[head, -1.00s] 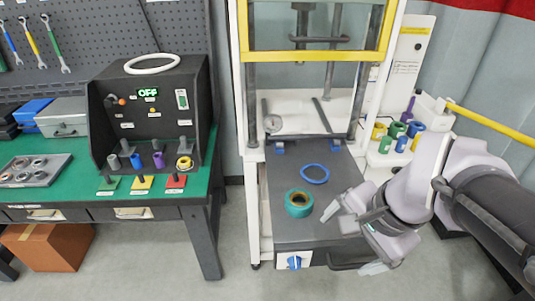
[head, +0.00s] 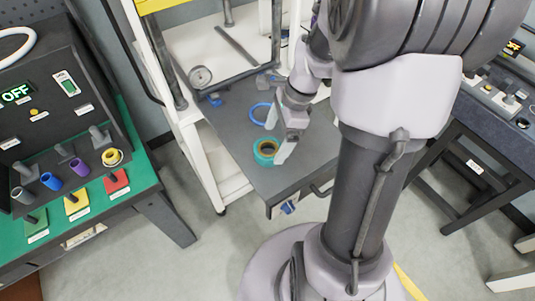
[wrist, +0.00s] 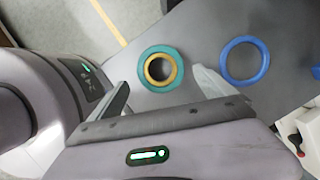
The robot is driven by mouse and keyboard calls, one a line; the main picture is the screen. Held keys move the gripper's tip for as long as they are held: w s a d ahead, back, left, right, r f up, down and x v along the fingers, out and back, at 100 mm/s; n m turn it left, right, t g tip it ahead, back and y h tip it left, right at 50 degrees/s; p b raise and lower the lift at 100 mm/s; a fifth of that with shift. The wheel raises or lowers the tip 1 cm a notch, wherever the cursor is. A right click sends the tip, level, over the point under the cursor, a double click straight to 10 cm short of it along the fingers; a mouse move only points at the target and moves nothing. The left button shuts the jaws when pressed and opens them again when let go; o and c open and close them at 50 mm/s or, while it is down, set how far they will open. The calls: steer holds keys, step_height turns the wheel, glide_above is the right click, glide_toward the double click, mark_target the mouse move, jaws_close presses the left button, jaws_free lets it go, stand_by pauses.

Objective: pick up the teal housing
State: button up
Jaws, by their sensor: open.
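The teal housing (head: 265,151) is a short teal ring with a yellow-orange inner ring. It rests on the dark grey platform (head: 232,124) of the press, near the front edge. It also shows in the wrist view (wrist: 160,56), ahead of the jaws and roughly between their lines. My gripper (head: 286,128) is just right of the housing in the head view. In the wrist view my gripper (wrist: 160,88) has its two fingers spread apart with nothing held between them. I cannot tell its exact height above the platform.
A blue ring (head: 261,114) lies on the platform behind the housing, right of it in the wrist view. The green bench (head: 130,130) with the control box is at left, another table (head: 460,150) at right.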

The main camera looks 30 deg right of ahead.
mark_target(268, 151)
steer(key=b+x, duration=0.3)
steer(key=x, duration=0.3)
steer(key=shift+w+a, duration=0.1)
steer(key=shift+w, duration=0.1)
steer(key=shift+r, duration=0.2)
steer(key=shift+c, duration=0.4)
steer(key=c, duration=1.7)
steer(key=shift+o, duration=0.2)
steer(key=shift+r, duration=0.15)
